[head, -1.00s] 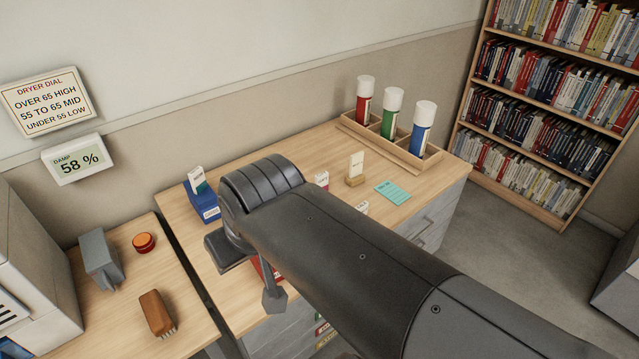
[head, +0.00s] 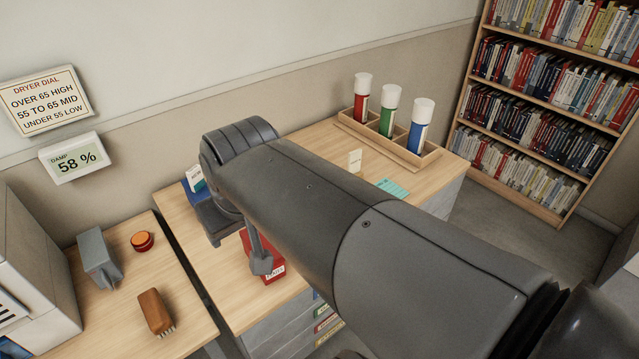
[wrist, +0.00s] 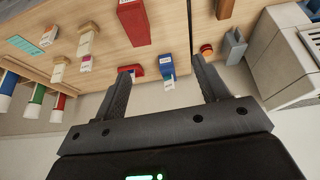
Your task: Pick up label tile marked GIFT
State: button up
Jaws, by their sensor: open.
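No marking GIFT can be read on any tile, so I cannot tell which one it is. In the wrist view, small white tiles show: one at a blue box (wrist: 166,64), one on a wooden stand (wrist: 48,37), and another tile (wrist: 86,63) near a second stand. In the head view, a white tile (head: 355,160) stands upright and another white tile (head: 195,177) stands at the blue box, partly behind my arm. My gripper (wrist: 163,78) is open and empty, its fingers on either side of the blue box in the picture, apart from it.
A red box (head: 262,258) sits at the desk front. A wooden rack (head: 436,157) holds red, green and blue tubes. A teal card (head: 393,188) lies near it. A brush (head: 156,312) and an orange-red round item (head: 142,241) lie on the left table. My arm hides the desk's middle.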

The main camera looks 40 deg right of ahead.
jog(key=w+d+f+g, duration=0.2)
jog(key=w+d, duration=0.7)
jog(key=w, duration=0.2)
jog(key=w+d+f+g, duration=0.2)
jog(key=w+d, duration=0.8)
jog(key=w, duration=0.1)
jog(key=shift+m+g, duration=0.5)
jog(key=w+d+f, duration=0.1)
jog(key=d+f, duration=0.3)
jog(key=d, duration=0.2)
jog(key=w+d+f, duration=0.2)
jog(key=d+f, duration=0.3)
jog(key=w+d+f, duration=0.2)
jog(key=d+f, duration=0.2)
jog(key=d, duration=0.2)
jog(key=shift+w+d+f, duration=0.15)
jog(key=shift+d+f, duration=0.2)
jog(key=shift+f, duration=0.05)
jog(key=shift+d+f, duration=0.85)
jog(key=shift+d, duration=0.05)
notch_tip(320, 180, down, 5)
jog(key=shift+r, duration=0.15)
jog(key=shift+s+f, duration=0.2)
jog(key=shift+f, duration=2.9)
jog(key=shift+c, duration=0.2)
